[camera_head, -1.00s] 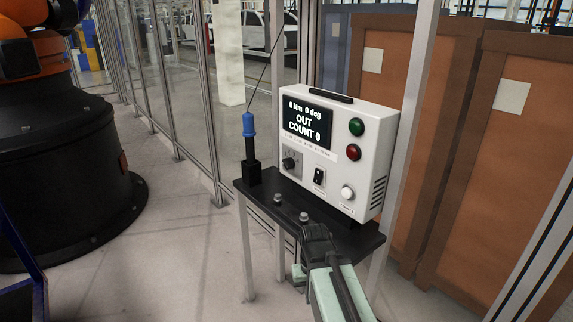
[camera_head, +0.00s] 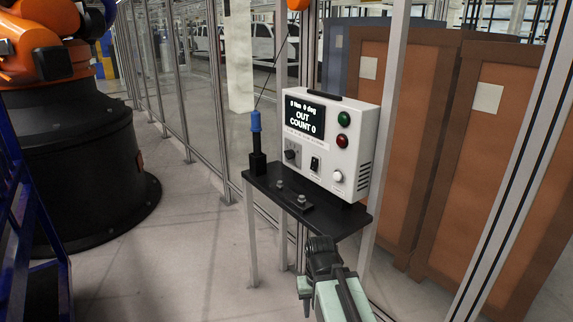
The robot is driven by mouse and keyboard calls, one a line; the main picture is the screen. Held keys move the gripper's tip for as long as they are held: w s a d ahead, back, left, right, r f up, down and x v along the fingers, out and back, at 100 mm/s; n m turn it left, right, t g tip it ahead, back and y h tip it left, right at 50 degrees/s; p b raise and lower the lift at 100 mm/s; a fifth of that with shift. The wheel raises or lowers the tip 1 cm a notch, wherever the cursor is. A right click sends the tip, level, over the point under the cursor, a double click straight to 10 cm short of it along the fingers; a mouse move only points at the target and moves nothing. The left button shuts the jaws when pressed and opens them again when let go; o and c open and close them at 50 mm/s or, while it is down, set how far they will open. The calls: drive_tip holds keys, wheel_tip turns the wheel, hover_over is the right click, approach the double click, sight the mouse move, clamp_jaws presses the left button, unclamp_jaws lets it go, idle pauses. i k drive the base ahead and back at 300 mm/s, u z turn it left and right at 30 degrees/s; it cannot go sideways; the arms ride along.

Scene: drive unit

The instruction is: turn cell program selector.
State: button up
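The control box (camera_head: 362,150) is a white panel standing on a small black stand. Its screen (camera_head: 305,121) reads "OUT COUNT 0". The dark selector knob (camera_head: 291,154) is at the lower left of the panel face, with small markings too fine to read. A black rocker switch (camera_head: 314,163) and a white round knob (camera_head: 338,176) sit to its right. My gripper (camera_head: 314,243) is in front of and below the stand's front edge, apart from the panel and the selector. Its fingers are dark and seen from behind, so their opening is unclear.
The black stand top (camera_head: 325,219) holds two small bolts (camera_head: 290,193). A blue-handled tool (camera_head: 256,122) stands upright at its left end. An orange robot arm (camera_head: 50,40) on a black base is at left. Brown crates (camera_head: 420,120) stand behind glass fencing. Floor in front is clear.

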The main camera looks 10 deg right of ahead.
sight(289, 154)
drive_tip(key=u, duration=0.25)
drive_tip(key=i, duration=0.65)
drive_tip(key=u, duration=0.65)
drive_tip(key=i, duration=0.5)
drive_tip(key=u, duration=0.15)
drive_tip(key=k, duration=0.7)
drive_tip(key=u, duration=0.2)
drive_tip(key=i, duration=0.7)
drive_tip(key=z, duration=0.1)
